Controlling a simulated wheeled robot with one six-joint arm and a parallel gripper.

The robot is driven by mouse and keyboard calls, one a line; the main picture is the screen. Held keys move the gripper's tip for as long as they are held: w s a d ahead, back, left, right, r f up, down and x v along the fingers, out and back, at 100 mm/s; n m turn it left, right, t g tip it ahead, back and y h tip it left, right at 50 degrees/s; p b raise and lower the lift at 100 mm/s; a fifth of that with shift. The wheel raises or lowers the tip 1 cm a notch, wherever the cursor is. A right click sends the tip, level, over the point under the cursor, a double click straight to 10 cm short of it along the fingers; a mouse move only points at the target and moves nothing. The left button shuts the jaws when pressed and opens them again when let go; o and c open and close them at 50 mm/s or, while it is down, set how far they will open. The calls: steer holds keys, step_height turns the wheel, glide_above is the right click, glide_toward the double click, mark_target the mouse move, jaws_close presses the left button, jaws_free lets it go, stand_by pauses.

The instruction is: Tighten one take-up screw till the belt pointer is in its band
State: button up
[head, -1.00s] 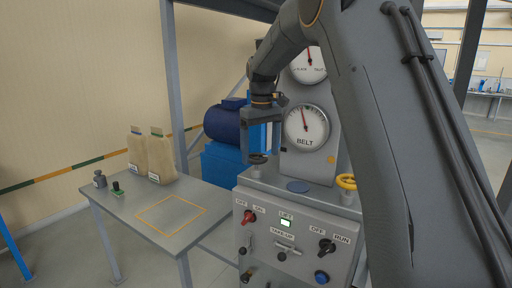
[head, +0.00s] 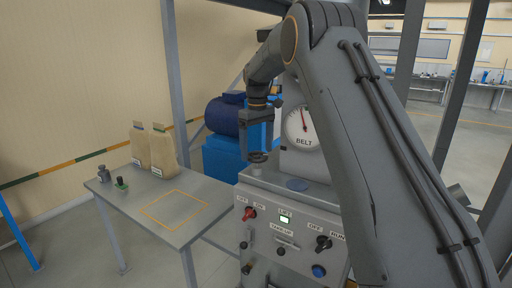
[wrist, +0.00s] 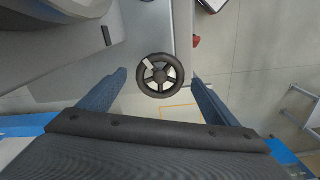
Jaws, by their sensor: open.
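My gripper (head: 258,150) points down, open, over a dark handwheel (head: 258,157) on the left of the machine top. In the wrist view the handwheel (wrist: 160,76) lies between and just beyond the two fingers, with a gap on each side. One spoke carries a pale mark. Nothing is held. The BELT dial (head: 303,126) faces me behind the machine top. Its red pointer stands near upright, tilted slightly left; its band is too small to make out. My arm hides the dial's right edge and the right side of the machine top.
The control panel (head: 283,240) has a red knob (head: 249,214), a black knob (head: 323,243), a lit green window and a blue button. A table (head: 143,215) at left bears two sacks (head: 152,148) and small items. A blue motor (head: 226,116) stands behind.

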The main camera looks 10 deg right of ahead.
steer(key=shift+f, duration=0.45)
